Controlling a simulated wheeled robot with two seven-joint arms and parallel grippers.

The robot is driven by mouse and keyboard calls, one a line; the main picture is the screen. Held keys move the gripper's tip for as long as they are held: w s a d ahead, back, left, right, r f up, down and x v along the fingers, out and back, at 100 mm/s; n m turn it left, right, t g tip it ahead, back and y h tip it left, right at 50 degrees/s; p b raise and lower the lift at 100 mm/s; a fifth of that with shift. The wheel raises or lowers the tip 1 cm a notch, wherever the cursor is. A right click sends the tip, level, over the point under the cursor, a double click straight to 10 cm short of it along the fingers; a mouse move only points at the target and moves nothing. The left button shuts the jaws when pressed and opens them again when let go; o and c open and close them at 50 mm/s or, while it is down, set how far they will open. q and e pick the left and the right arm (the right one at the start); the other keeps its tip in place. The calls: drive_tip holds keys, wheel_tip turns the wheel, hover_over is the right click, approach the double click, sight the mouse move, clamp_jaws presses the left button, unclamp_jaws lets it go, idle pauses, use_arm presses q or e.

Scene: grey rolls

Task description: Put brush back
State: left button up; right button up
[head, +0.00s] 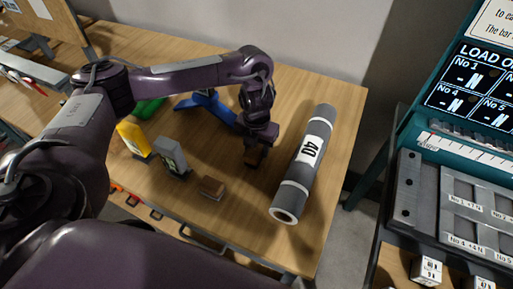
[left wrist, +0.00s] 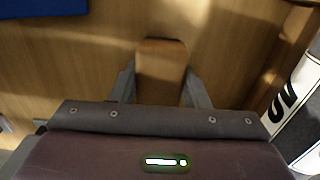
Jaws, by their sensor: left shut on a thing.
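A brown wooden brush (head: 253,157) is between the fingers of my left gripper (head: 258,147), which points down near the middle of the table. In the left wrist view the brush (left wrist: 161,62) shows its rounded wooden top, and my left gripper (left wrist: 160,88) is shut on it from both sides. Its underside is hidden, and I cannot tell whether it touches the table. A second brown block (head: 211,187), like a brush with a paler lower edge, lies on the table to the left and nearer. My right gripper is not in view.
A grey roll marked 40 (head: 304,168) lies just right of my left gripper. A blue stand (head: 207,107), a yellow block (head: 133,139) and a grey block (head: 170,157) stand to the left. The wooden table (head: 235,228) is clear at the front. A teal machine (head: 405,140) stands right.

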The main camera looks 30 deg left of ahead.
use_arm(q)
drive_tip(key=o, duration=0.9)
drive_tip(key=shift+f, duration=0.2)
drive_tip(key=shift+o, duration=0.2)
drive_tip(key=shift+r, duration=0.1)
wheel_tip(320, 180, up, 12)
drive_tip(key=p, duration=0.3)
